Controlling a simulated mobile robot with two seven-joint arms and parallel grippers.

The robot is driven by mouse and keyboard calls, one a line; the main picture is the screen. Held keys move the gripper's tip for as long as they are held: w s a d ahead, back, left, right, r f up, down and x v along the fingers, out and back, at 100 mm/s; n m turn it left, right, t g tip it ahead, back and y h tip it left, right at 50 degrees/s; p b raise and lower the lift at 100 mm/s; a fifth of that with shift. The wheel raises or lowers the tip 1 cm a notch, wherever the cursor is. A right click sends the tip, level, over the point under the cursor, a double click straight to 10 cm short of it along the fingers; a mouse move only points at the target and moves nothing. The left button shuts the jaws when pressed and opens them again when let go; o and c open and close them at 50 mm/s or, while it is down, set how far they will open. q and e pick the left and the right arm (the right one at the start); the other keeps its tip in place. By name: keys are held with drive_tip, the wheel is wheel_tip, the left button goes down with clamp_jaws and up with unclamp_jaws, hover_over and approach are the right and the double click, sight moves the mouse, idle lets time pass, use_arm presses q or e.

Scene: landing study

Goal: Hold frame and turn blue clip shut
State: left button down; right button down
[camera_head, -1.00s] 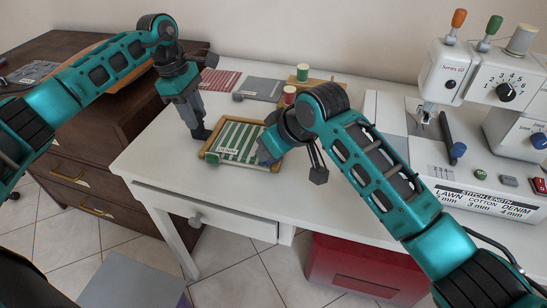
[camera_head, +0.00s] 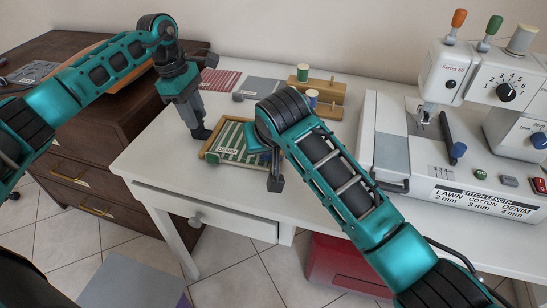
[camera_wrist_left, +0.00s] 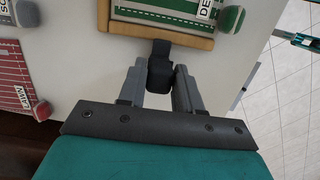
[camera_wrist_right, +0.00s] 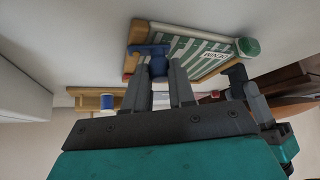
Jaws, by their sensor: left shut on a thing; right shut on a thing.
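The wooden frame (camera_head: 210,155) with green-and-white striped cloth and a white label lies near the table's front edge. My left gripper (camera_wrist_left: 160,75) is shut on a black block at the frame's side; in the head view it points down at the frame's left edge. The blue clip (camera_wrist_right: 150,49) sits at the frame's rail in the right wrist view, its bar lying across the rail's end. My right gripper (camera_wrist_right: 160,72) is shut on the clip's blue grip. In the head view my right arm hides the frame's right part and most of the clip.
A wooden spool stand (camera_head: 328,108) is behind my right gripper. Red striped (camera_head: 218,80) and grey (camera_head: 262,88) cloths lie at the back. A sewing machine (camera_head: 405,190) fills the right. A red box (camera_head: 335,265) stands below. White table is clear in front of the machine.

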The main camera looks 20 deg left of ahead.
drive_tip(key=shift+f+m, duration=0.3)
drive_tip(key=shift+f, duration=0.05)
drive_tip(key=c, duration=1.3)
unclamp_jaws()
drive_tip(key=o, duration=0.4)
drive_tip(key=shift+r, duration=0.2)
drive_tip(key=shift+o, duration=0.2)
drive_tip(key=shift+r, duration=0.1)
drive_tip(key=v, duration=1.2)
